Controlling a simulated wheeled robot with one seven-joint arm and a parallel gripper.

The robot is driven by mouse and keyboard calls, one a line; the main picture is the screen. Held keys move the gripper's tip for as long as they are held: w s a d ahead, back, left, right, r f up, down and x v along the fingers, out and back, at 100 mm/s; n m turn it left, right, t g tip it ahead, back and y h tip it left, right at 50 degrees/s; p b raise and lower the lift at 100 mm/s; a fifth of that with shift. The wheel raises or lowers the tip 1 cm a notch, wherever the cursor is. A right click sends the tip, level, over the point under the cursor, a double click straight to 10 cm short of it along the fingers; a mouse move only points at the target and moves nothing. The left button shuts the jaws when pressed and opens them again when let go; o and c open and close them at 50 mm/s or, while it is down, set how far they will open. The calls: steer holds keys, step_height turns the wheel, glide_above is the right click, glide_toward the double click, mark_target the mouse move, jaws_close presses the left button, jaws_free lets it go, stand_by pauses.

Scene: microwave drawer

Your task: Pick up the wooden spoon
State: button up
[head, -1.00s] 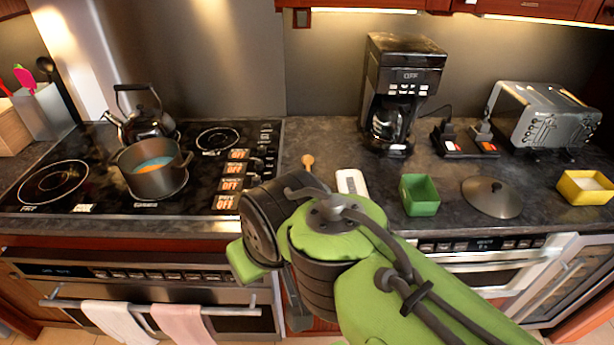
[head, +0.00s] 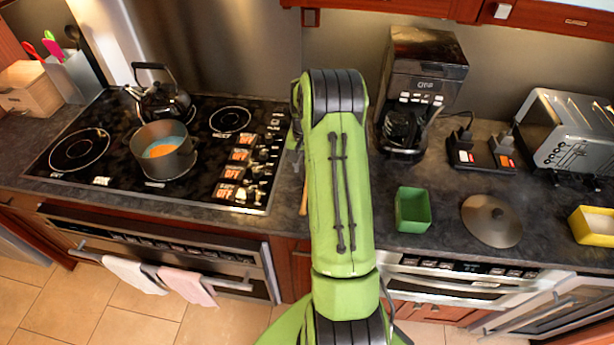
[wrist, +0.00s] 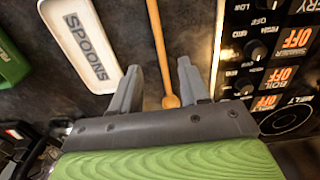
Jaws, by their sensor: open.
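The wooden spoon (wrist: 160,48) lies on the dark counter in the wrist view, its shaft running from the top edge down to a small rounded end. My gripper (wrist: 158,68) is open, with one grey finger on each side of the shaft and visible space to both. How high the fingers are above the counter is hard to tell. In the head view my green arm hides most of the spoon. Only a short piece of the spoon (head: 304,198) shows at the arm's left edge, and the fingers are largely hidden there.
A white tray marked SPOONS (wrist: 93,50) lies left of the spoon in the wrist view. The stove (head: 95,175) with a pot (head: 165,160) and kettle (head: 160,100) is left of my arm. A green container (head: 412,212), a lid (head: 492,221) and a coffee maker (head: 425,70) are right.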

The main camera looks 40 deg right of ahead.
step_height(320, 180, down, 9)
steer(key=shift+r+p, duration=0.15)
steer(key=shift+p, duration=0.4)
steer(key=shift+d+f, duration=0.15)
steer(key=shift+f, duration=0.15)
steer(key=shift+c, duration=1)
jaws_close()
